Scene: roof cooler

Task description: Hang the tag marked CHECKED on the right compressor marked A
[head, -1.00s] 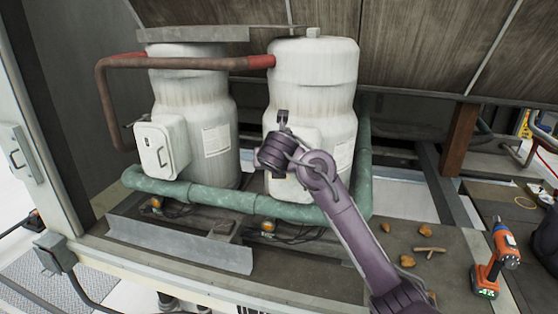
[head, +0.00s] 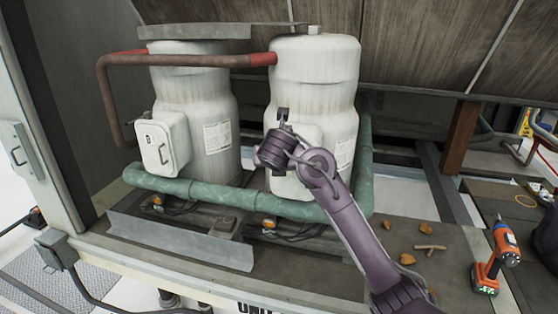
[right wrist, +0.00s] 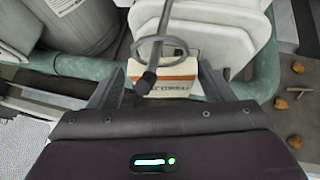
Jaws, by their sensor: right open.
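The right compressor (head: 315,65) is a white upright tank at the back; my right arm covers much of its front box, and I cannot read its letter. In the right wrist view, the white box (right wrist: 220,25) has a dark handle rod (right wrist: 164,18). A grey ring (right wrist: 180,41) shows at the rod and appears to go around it. The white tag (right wrist: 175,84) with an orange stripe and partly hidden lettering is below the ring. My right gripper (right wrist: 158,84) is open, its fingers on either side of the tag. It also shows in the head view (head: 283,116). My left gripper is not in view.
The left compressor (head: 193,80) stands beside it, with a handled box (head: 160,145). A green pipe (head: 240,199) runs along the front and right side. An orange drill (head: 490,262) and several small brown pieces (head: 407,258) lie on the right of the deck.

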